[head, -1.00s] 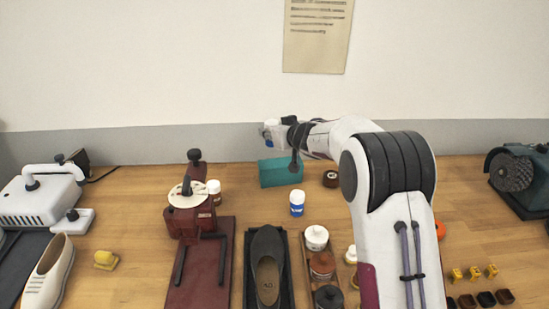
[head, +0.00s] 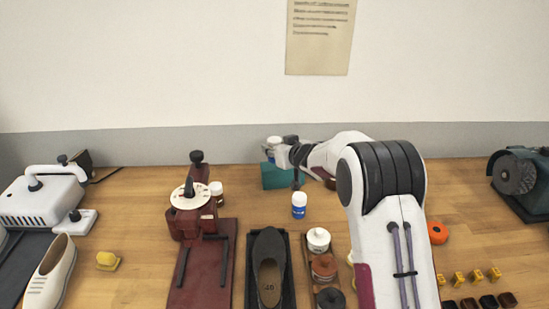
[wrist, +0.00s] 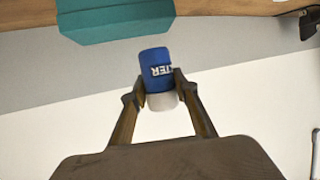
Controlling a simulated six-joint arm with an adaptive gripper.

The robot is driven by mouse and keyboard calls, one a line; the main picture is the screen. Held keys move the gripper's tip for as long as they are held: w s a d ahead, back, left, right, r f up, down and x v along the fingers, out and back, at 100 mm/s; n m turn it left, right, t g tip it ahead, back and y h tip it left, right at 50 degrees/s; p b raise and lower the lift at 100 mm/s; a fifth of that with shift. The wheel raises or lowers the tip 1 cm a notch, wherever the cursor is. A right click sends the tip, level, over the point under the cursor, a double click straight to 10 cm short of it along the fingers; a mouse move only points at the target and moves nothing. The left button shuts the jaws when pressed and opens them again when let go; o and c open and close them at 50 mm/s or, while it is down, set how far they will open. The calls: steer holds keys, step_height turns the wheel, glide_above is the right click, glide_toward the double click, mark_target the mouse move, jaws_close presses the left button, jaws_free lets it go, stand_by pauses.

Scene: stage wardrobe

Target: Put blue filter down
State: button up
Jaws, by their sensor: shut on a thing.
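My gripper (wrist: 160,90) is shut on the blue filter (wrist: 154,62), a small blue container with white lettering and a white end. The fingers grip it from both sides. In the head view the gripper (head: 277,151) holds the blue filter (head: 271,157) white end up, in front of the wall and beside the top of a teal block (head: 272,181). The teal block also shows past the filter in the wrist view (wrist: 110,18). I cannot tell the exact gap between filter and block.
A white-and-blue bottle (head: 299,206) stands on the wooden table in front of the teal block. A dark red machine (head: 190,218) with a small jar (head: 216,190) is to the left. Table between machine and block is clear.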

steer(key=shift+f, duration=1.8)
steer(key=shift+f, duration=0.15)
steer(key=o, duration=1.1)
steer(key=shift+s+r, duration=0.15)
steer(key=shift+r, duration=0.1)
steer(key=shift+v, duration=5.85)
